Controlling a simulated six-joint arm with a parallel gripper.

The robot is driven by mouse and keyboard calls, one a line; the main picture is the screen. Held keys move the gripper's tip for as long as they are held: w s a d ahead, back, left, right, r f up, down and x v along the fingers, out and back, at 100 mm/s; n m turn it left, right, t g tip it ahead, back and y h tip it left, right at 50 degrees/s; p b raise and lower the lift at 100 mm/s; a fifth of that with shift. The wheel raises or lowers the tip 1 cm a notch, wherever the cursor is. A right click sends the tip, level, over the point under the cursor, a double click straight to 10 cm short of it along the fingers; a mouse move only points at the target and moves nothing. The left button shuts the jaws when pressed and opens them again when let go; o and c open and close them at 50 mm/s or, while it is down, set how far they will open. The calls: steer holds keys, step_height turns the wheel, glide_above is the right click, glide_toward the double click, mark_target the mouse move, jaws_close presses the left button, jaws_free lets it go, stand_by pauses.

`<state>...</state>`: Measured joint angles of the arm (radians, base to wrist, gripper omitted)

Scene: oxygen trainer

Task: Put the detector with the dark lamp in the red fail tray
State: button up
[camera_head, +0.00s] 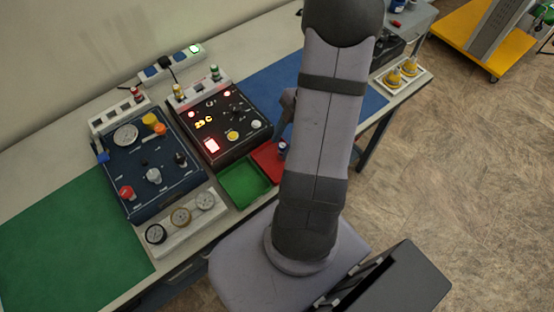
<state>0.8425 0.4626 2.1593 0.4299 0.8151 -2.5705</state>
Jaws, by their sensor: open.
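The red tray (264,157) lies on the bench beside the green tray, partly hidden by my arm. A small blue and white piece (283,148) shows at the red tray's right side; I cannot tell whether it is a detector or whether it has a lamp. My gripper (281,134) is just above that piece, mostly hidden behind my arm; it is open. Two yellow-topped pieces (394,77) (410,68) stand in a white holder (420,80) at the right; no lamp state can be read on them.
The green tray (244,184) looks empty. A dark panel (222,125) with lit displays and a blue panel (150,160) stand to the left. A white rack with several dials (181,217) is in front. A green mat (70,245) and a blue mat (275,85) have clear room.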

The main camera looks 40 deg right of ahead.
steer(key=b+v, duration=0.1)
steer(key=v, duration=0.6)
steer(key=shift+b, duration=0.35)
steer(key=s+a+f+m+h, duration=0.1)
steer(key=a+m+h, duration=0.3)
steer(key=a+m, duration=1.1)
steer(key=shift+s+a+m+g, duration=0.4)
steer(key=shift+s+a, duration=0.2)
steer(key=shift+a, duration=1.35)
steer(key=shift+f, duration=0.15)
